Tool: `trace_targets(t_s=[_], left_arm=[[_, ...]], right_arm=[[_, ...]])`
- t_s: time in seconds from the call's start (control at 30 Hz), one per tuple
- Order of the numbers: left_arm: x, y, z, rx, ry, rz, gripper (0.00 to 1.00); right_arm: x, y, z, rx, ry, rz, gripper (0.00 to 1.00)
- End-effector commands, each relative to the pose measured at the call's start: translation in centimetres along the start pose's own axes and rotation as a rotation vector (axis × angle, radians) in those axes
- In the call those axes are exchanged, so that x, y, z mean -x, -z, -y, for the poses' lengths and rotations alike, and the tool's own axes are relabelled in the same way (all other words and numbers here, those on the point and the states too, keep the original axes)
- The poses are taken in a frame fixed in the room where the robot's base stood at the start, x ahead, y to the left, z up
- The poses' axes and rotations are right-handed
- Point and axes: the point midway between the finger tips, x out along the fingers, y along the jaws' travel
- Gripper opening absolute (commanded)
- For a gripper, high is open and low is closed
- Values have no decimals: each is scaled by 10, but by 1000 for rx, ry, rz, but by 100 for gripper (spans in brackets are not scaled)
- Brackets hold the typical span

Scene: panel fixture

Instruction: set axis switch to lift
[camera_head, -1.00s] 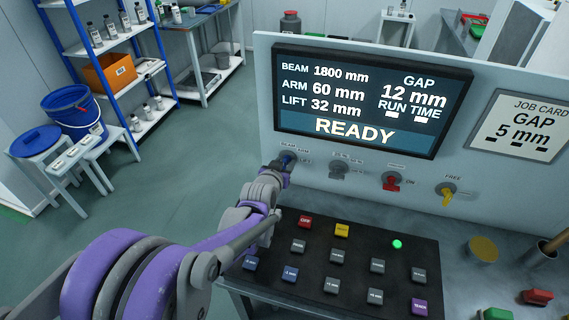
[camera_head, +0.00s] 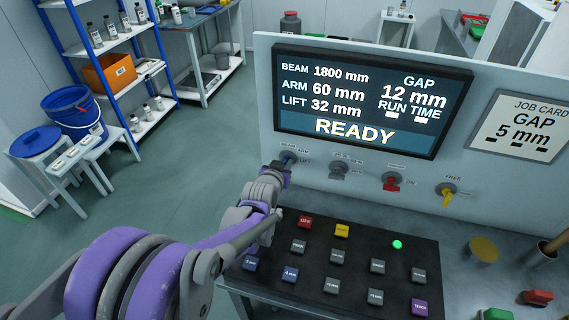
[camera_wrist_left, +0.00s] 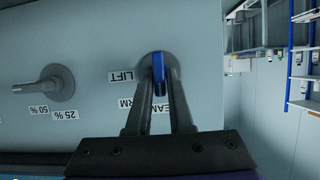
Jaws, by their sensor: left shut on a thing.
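The axis switch (camera_wrist_left: 158,70) is a blue lever on a round grey hub on the panel face. In the left wrist view its lever points down the picture, between the partly covered ARM and BEAM labels. The LIFT label (camera_wrist_left: 122,76) is to the left of the hub, upside down. My left gripper (camera_wrist_left: 158,92) is shut on the blue lever, one finger on each side. In the head view my left gripper (camera_head: 283,168) is at the switch (camera_head: 287,158) below the display and hides part of it. My right gripper is not in view.
The display (camera_head: 370,100) reads READY, with ARM 60 mm and LIFT 32 mm. A grey switch (camera_head: 338,171), red switch (camera_head: 391,182) and yellow switch (camera_head: 446,193) are in a row to the right. A button pad (camera_head: 325,262) lies below.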

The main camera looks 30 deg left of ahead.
Motion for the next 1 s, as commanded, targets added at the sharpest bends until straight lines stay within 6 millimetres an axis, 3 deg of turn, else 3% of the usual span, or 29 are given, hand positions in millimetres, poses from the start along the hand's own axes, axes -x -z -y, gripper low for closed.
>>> trace_targets(t_s=[0.37,1.0], left_arm=[[0,0,-3,-132,52,-1,0],[-1,-2,-9,-604,248,-2,0]], right_arm=[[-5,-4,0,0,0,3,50],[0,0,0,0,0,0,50]])
